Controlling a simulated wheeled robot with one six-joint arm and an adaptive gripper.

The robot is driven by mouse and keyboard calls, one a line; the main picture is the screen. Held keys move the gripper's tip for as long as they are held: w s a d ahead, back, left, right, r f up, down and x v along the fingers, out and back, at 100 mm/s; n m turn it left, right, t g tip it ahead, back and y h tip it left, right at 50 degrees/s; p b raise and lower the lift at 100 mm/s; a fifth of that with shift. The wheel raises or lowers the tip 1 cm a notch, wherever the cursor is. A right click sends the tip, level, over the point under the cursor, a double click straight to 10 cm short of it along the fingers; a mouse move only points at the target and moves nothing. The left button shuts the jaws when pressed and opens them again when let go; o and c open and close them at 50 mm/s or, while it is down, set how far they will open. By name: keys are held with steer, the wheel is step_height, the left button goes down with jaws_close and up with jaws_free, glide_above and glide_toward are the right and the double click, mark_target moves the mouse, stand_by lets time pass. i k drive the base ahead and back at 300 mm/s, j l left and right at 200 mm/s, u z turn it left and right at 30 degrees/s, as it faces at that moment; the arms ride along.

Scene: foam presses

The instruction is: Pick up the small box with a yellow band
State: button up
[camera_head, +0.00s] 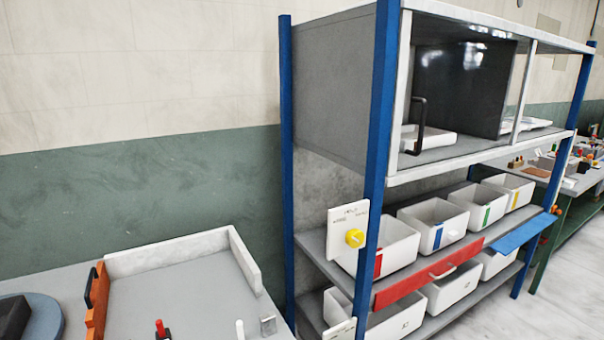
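The small box with a yellow band (524,194) is a white open-topped bin at the far right end of a row on the shelf unit's middle shelf. Its yellow band is a narrow upright strip on the front. Its contents cannot be made out. Next to it on the left stand similar white bins with a green band (497,213), a blue band (452,231) and a red band (399,252). My gripper is not in view.
The shelf unit has blue posts (375,130). A red front panel (428,285) and a blue panel (524,233) are on the middle shelf's front. More white bins (453,290) stand below. A grey worktable (185,290) is at left. Floor (560,310) shows clear at lower right.

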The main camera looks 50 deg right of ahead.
mark_target(520, 190)
steer(key=z, duration=2.45)
steer(key=i+l, duration=0.35)
steer(key=i+l+z, duration=0.1)
steer(key=i+l, duration=0.2)
steer(key=i, duration=0.25)
steer(key=i+l+z, duration=0.1)
steer(key=i+l, duration=0.2)
steer(key=i, duration=0.15)
steer(key=i+l, duration=0.25)
steer(key=i, duration=0.2)
steer(key=i+l+z, duration=0.1)
steer(key=i+l, duration=0.15)
steer(key=i, duration=0.25)
steer(key=i+l, duration=0.25)
steer(key=i, duration=0.2)
steer(key=i+j+z, duration=0.1)
steer(key=i+j, duration=0.5)
steer(key=i, duration=0.05)
